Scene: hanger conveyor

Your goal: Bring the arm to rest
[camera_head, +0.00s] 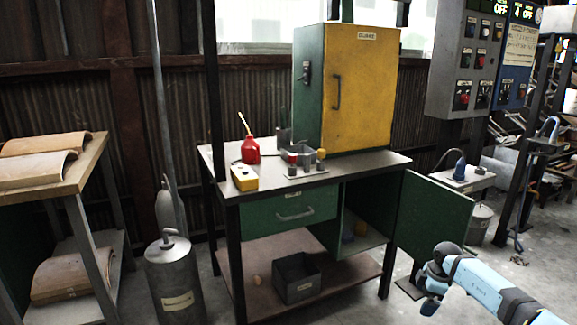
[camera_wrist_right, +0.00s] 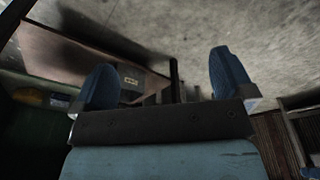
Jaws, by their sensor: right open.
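My right arm comes in from the lower right in the head view, light blue with a dark wrist. My right gripper (camera_head: 430,305) hangs low in front of the open green cabinet door (camera_head: 436,215), with no object seen in it. In the right wrist view, the gripper (camera_wrist_right: 165,82) shows two blue fingers set wide apart with nothing between them. My left gripper is not in either view.
A workbench (camera_head: 360,170) holds a yellow cabinet (camera_head: 360,90), a red oil can (camera_head: 250,151) and a yellow box (camera_head: 244,178). A dark bin (camera_head: 297,278) sits on its lower shelf. A grey canister (camera_head: 175,280) stands at left. Control boxes (camera_head: 465,65) hang at upper right.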

